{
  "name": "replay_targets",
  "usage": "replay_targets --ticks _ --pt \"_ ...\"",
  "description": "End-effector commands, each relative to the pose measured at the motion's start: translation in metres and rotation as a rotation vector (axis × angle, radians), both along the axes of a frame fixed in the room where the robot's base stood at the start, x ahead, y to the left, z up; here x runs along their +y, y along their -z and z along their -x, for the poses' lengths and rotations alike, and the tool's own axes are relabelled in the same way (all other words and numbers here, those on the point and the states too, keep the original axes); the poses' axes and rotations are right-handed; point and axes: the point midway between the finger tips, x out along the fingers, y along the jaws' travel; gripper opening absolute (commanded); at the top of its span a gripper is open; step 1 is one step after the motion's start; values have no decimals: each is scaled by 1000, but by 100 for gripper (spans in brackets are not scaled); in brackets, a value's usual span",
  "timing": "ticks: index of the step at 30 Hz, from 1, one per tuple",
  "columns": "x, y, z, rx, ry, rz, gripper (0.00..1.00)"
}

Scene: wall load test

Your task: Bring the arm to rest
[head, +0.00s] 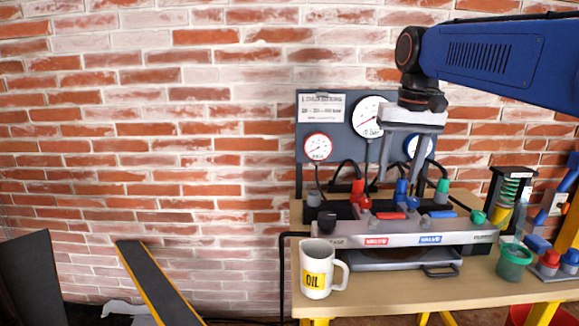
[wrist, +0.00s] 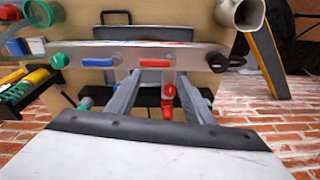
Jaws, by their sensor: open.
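My gripper (head: 398,180) hangs from my blue arm at the right of the head view, pointing down in front of the gauge panel (head: 338,132) and above the valve block (head: 340,238). Its two fingers stand apart with nothing visible held between them. In the wrist view my gripper (wrist: 160,76) shows both fingers spread, with a red lever (wrist: 156,64) and a red fitting (wrist: 168,92) seen between and beyond them. A blue lever (wrist: 98,62) lies to the left. Whether the fingertips touch anything is unclear.
A white OIL mug (head: 315,270) stands at the bench's (head: 400,288) front left corner. A green cup (head: 514,262) and a spring device (head: 512,195) are at the right. Hoses rise behind the valve block.

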Motion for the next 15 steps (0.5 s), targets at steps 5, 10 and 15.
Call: replay_targets --ticks 5,10,15 --pt "-10 36 50 -54 -19 5 47" --pt "-18 76 94 -106 -41 12 47" --pt "-25 123 137 -158 -63 23 47"
